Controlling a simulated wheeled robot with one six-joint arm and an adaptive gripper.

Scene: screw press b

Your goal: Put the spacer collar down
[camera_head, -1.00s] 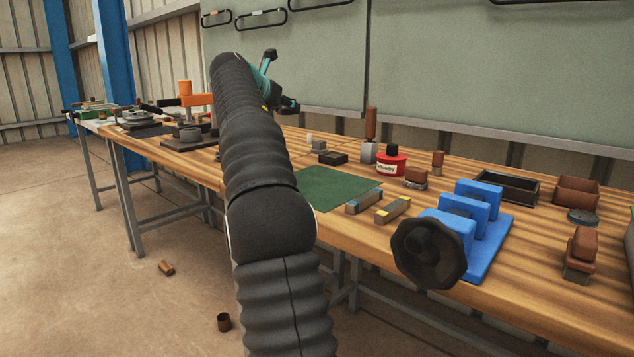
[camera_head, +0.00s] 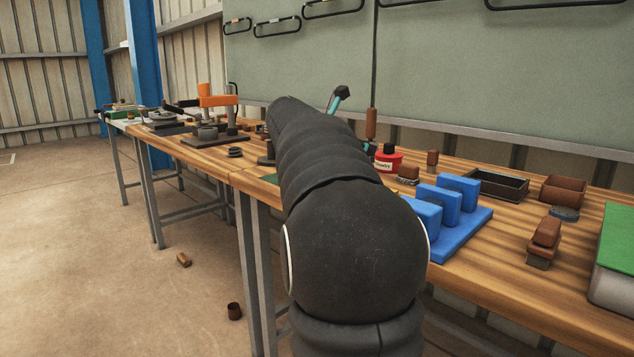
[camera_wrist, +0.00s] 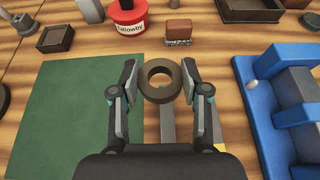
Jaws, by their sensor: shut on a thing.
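My gripper (camera_wrist: 160,76) is shut on the spacer collar (camera_wrist: 160,97), a dark brown ring held between both fingertips in the wrist view. The ring's hole faces the camera. It appears over the bench near the right edge of the green mat (camera_wrist: 70,115), above a grey bar (camera_wrist: 167,125). I cannot tell whether it touches anything below. In the head view my arm hides the collar and most of the gripper; the mat shows only as a sliver (camera_head: 270,179).
A blue fixture (camera_wrist: 262,125) stands right of the gripper. A red tin (camera_wrist: 127,20), a brown brush (camera_wrist: 178,29), a small dark box (camera_wrist: 55,38) and a dark tray (camera_wrist: 250,10) lie beyond. Bare wood shows between mat and fixture. An orange-topped press (camera_head: 217,101) stands far left.

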